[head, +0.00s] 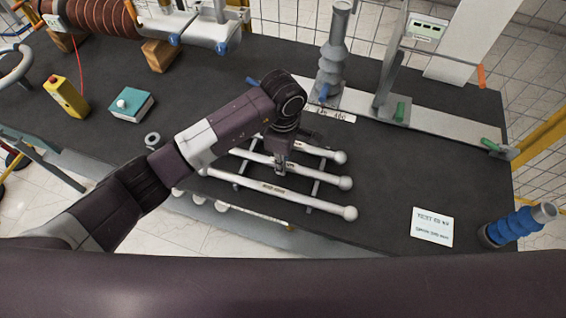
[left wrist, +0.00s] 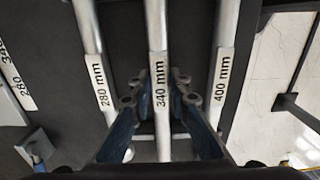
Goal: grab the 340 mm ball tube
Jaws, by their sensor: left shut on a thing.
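The 340 mm ball tube (left wrist: 157,30) is the middle one of three pale tubes in the left wrist view, its label between my blue fingers. In the head view it is the middle tube (head: 322,177), with a ball at its right end. My left gripper (head: 281,166) points down over it and is shut on it, one finger on each side, as the left wrist view (left wrist: 161,92) shows. Part of the tube is hidden under the gripper. It appears level with its neighbours; I cannot tell whether it is lifted. My right gripper is out of view.
The 280 mm tube (left wrist: 92,50) and 400 mm tube (left wrist: 222,60) lie close on either side. Behind stands a grey ribbed bushing (head: 333,60). A white card (head: 432,227) and a blue ribbed piece (head: 512,226) are at the right.

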